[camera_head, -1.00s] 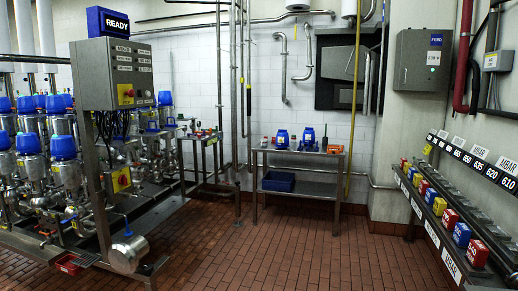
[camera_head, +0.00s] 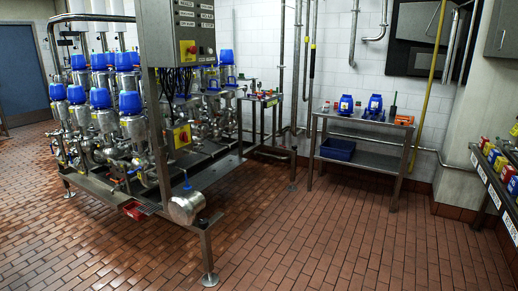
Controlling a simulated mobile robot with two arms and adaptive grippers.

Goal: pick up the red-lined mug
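I cannot make out a red-lined mug in this view. The steel table (camera_head: 365,122) at the back wall carries two blue-topped items (camera_head: 346,104), an orange item (camera_head: 403,120) and small things too small to tell apart. A narrow side table (camera_head: 262,98) left of it carries small items with some red, also too small to identify. Neither of my grippers is in view.
The valve rig (camera_head: 120,125) with blue-capped valves fills the left, its frame leg (camera_head: 208,255) reaching the floor. A blue bin (camera_head: 338,149) sits on the table's lower shelf. A sloped rack (camera_head: 497,178) stands at the right edge. The tiled floor (camera_head: 330,240) is clear.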

